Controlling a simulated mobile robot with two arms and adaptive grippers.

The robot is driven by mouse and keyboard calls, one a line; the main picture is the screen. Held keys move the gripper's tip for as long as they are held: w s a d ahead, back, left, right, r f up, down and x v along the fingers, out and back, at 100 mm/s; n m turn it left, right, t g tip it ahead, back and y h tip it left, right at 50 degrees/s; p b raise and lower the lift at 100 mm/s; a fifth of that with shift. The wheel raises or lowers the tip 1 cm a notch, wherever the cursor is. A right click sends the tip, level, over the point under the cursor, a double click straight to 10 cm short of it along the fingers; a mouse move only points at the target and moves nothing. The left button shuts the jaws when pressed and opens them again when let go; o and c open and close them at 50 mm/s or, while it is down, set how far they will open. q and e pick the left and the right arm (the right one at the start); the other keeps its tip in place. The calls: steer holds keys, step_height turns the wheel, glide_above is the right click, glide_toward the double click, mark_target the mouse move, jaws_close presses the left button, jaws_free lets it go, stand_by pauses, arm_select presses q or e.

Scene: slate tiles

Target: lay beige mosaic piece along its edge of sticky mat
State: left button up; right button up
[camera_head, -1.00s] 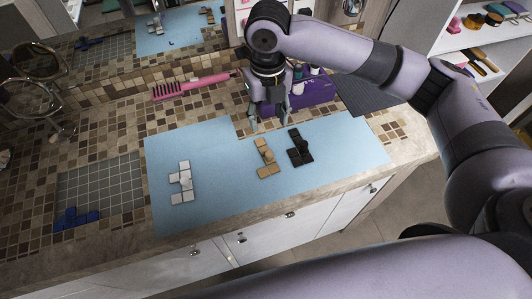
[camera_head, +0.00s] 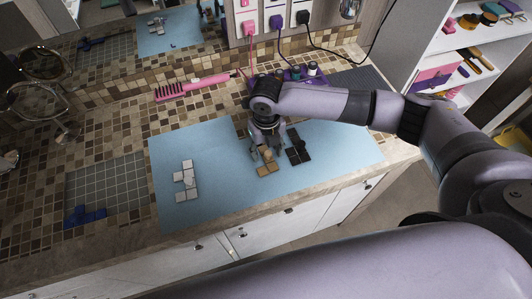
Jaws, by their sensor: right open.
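The beige mosaic piece (camera_head: 266,168) lies on the blue mat (camera_head: 225,190), between a white piece and a black piece. My right gripper (camera_head: 262,152) is open, pointing down over the far end of the beige piece; it hides that end. I cannot tell whether its fingers touch the piece. A grey gridded mat (camera_head: 110,188), which may be the sticky mat, lies at the left, with a blue mosaic piece (camera_head: 84,216) at its near left corner. The rest of its grid looks bare. My left gripper is not in view.
The white piece (camera_head: 185,180) and the black piece (camera_head: 297,148) lie on the blue mat. A pink brush (camera_head: 192,87) lies behind it, and a purple holder (camera_head: 318,79) stands behind my right arm. A mirror stands at far left. The counter's front edge runs below the mats.

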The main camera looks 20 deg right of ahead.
steer(key=shift+c, duration=0.3)
jaws_close()
stand_by(0.4)
